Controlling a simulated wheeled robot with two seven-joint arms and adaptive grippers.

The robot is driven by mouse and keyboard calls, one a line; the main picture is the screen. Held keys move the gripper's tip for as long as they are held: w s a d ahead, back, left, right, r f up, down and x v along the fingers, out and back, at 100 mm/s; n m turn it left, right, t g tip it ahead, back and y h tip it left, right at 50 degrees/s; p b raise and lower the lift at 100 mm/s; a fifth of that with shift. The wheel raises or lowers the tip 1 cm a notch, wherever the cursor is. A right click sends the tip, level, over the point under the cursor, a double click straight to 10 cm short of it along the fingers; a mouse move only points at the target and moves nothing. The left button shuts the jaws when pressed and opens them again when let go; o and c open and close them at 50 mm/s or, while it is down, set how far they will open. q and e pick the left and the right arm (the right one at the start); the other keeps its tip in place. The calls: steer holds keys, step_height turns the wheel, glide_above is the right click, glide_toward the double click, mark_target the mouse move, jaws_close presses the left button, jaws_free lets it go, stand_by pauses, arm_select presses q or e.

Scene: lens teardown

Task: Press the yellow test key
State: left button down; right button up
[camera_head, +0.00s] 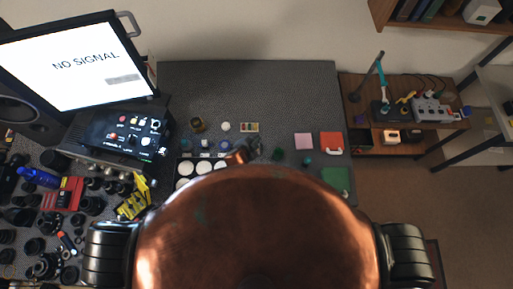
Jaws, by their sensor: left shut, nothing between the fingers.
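A small strip (249,127) with red, yellow and green patches lies on the dark grey mat (250,85). I cannot tell whether its yellow patch is the yellow test key, and no other key shows clearly. My left gripper (254,149) seems to be the small dark part beside a copper-coloured link, just above my copper body. It is shut and empty, below the strip in the picture and apart from it. My right gripper is not in view. My body hides the lower middle of the workspace.
A monitor (75,62) reading "NO SIGNAL" and a dark panel (125,132) stand at left. Lenses and tools crowd the left side. White discs (187,168) sit in the middle. Pink (304,141), red (331,140) and green (337,179) pads lie at right. The mat's upper part is clear.

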arm_select(q)
step_height(320, 180, down, 8)
steer(key=b, duration=0.7)
steer(key=shift+r, duration=0.25)
steer(key=shift+f+b, duration=0.45)
steer(key=shift+f, duration=0.05)
steer(key=shift+f, duration=0.15)
stand_by(0.4)
steer(key=shift+f, duration=0.3)
steer(key=shift+f+b, duration=0.3)
steer(key=shift+f, duration=0.1)
stand_by(0.6)
steer(key=shift+r, duration=0.1)
steer(key=shift+r+p, duration=0.75)
steer(key=shift+p, duration=0.2)
